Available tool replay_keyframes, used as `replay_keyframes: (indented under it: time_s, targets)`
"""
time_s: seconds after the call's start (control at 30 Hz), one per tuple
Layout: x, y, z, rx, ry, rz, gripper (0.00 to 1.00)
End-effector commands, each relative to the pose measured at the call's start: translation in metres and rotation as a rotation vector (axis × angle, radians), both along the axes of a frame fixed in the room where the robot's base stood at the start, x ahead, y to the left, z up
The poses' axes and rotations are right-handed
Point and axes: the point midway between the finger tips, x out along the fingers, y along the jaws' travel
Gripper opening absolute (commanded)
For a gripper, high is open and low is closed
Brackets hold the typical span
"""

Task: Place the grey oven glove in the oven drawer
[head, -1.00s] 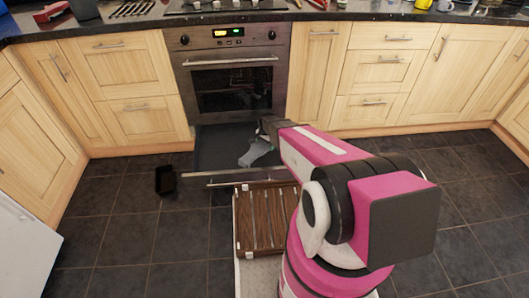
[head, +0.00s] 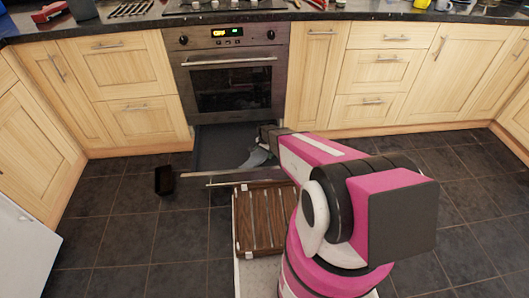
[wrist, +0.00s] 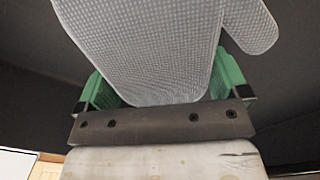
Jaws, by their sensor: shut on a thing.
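The grey oven glove (head: 257,157) hangs from my gripper (head: 266,137) inside the open oven drawer (head: 213,147) in the head view. In the wrist view the glove (wrist: 150,45) fills the upper middle, its textured cuff between the green fingers of my gripper (wrist: 165,90). The gripper is shut on the glove. Dark drawer surfaces surround it in the wrist view. The drawer is pulled out below the oven (head: 232,80). Whether the glove touches the drawer floor cannot be told. My arm hides the drawer's right part.
A small black box (head: 164,180) is on the tiles left of the drawer. Wooden cabinets flank the oven. Open tiled floor lies to the left.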

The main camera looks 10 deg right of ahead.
Motion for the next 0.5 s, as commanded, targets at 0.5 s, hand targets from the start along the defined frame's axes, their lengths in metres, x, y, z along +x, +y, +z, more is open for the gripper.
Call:
replay_keyframes:
  time_s: [0.5]
  targets:
    - [-0.001,0.000,0.022,0.000,-0.001,0.000,1.00]
